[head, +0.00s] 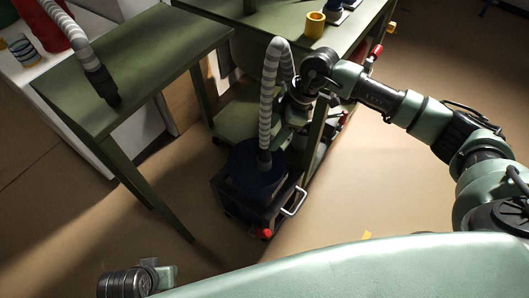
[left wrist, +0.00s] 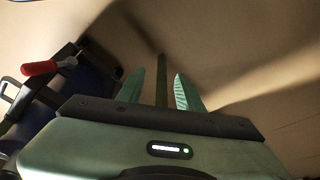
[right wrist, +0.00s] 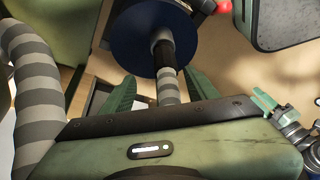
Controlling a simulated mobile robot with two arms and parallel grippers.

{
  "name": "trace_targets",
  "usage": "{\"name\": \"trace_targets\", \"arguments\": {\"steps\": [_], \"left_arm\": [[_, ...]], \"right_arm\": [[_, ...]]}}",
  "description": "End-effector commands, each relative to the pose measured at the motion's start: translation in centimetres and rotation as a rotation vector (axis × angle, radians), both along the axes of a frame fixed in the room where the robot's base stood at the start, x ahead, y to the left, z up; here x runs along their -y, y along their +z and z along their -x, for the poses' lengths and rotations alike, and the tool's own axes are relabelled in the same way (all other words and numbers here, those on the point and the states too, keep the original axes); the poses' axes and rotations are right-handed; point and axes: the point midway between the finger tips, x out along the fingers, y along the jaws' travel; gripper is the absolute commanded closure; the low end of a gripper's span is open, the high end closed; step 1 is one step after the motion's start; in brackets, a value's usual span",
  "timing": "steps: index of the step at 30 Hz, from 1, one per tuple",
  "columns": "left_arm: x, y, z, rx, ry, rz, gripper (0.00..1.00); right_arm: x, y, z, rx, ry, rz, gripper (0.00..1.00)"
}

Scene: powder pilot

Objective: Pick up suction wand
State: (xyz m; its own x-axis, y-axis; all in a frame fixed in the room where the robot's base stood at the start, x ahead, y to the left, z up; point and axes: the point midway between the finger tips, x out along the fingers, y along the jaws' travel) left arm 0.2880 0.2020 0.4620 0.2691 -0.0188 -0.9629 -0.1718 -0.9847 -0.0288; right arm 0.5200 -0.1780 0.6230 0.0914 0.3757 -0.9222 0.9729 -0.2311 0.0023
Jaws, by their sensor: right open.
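A grey striped hose (head: 266,100) rises from a dark blue drum (head: 245,170), arches over and comes down behind my right gripper (head: 300,98). Whether the fingers touch the tube cannot be told. My left gripper (left wrist: 158,88) is open and empty above the floor in the left wrist view. Its fingers do not show in the head view.
Another striped hose with a black end (head: 101,86) meets the left green table (head: 150,50). The drum stands in a dark cart with a pale handle (head: 294,203). A yellow cup (head: 315,25) is on the back table. The floor at right is clear.

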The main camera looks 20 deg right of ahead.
Motion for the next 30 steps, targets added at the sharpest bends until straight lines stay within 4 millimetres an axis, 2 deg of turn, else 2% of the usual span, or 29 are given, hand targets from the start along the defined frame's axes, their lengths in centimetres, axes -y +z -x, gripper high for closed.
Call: {"name": "trace_targets", "arguments": {"steps": [8, 15, 19, 25, 26, 30], "left_arm": [[-0.1, 2.3, 0.2, 0.015, 0.002, 0.000, 0.64], [-0.3, 5.7, 1.0, 0.032, 0.005, 0.001, 0.64], [-0.3, 6.6, 1.3, 0.035, 0.004, 0.001, 0.64], [-0.3, 6.7, 1.3, 0.035, 0.005, 0.000, 0.64], [-0.3, 6.7, 1.3, 0.035, 0.005, 0.000, 0.64], [-0.3, 6.7, 1.3, 0.035, 0.005, 0.000, 0.64]], "right_arm": [[-1.1, -3.1, 0.1, -0.006, -0.003, 0.007, 0.41], [-2.6, -6.3, 0.3, -0.004, -0.003, 0.004, 0.41], [-2.8, -6.9, 0.2, -0.003, -0.002, 0.005, 0.41], [-2.9, -6.9, 0.2, -0.003, -0.002, 0.004, 0.41], [-2.9, -6.9, 0.2, -0.003, -0.002, 0.004, 0.46], [-2.9, -6.9, 0.2, -0.003, -0.002, 0.004, 0.85]]}}
